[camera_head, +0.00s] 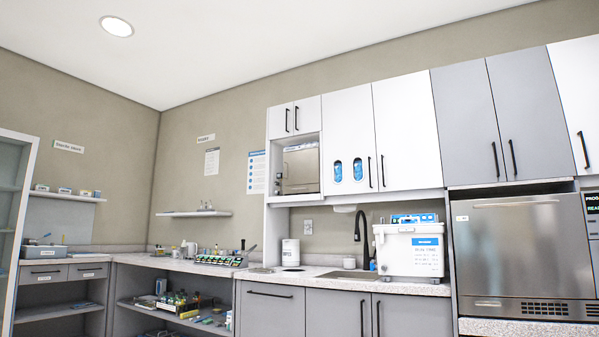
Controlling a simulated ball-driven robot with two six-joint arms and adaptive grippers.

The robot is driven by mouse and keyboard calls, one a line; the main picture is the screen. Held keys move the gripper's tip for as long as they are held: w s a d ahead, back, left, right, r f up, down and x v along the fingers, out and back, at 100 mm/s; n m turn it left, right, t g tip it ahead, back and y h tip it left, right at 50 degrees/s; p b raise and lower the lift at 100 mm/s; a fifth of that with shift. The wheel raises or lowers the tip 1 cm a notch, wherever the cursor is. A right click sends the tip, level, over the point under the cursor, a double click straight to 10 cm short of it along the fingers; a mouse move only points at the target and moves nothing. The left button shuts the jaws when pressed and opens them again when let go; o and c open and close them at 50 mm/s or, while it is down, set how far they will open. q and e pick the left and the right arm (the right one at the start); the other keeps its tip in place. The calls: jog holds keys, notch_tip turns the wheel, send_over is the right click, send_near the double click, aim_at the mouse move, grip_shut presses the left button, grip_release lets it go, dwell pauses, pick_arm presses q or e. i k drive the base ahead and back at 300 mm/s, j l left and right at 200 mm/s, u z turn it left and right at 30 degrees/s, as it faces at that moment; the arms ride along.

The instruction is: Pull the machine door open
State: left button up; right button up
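A large steel-fronted machine (522,247) stands at the right, under grey wall cabinets. Its broad brushed-metal door looks shut. A thin horizontal bar (515,204) runs along the top of the door. A dark display panel (593,202) with light and green text is at its right side, cut off by the picture edge. A smaller steel-fronted machine (300,169) sits in a cabinet niche left of the middle, and its front also looks shut. Neither of my grippers is in view.
A white countertop box (409,254) with a blue label stands left of the large machine. A black tap (361,238) and sink are beside it. Grey lower cabinets (338,312) run below the counter. An open shelf (175,307) holding several small items is further left.

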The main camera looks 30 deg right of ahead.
aim_at(301, 167)
jog(key=i+l+z, duration=0.2)
jog(key=i, duration=0.25)
jog(key=i+z, duration=0.2)
jog(key=i, duration=0.25)
jog(key=i+l, duration=0.1)
jog(key=i, duration=0.75)
jog(key=i+l, duration=0.15)
jog(key=i, duration=0.65)
jog(key=i+l, duration=0.1)
jog(key=i, duration=0.75)
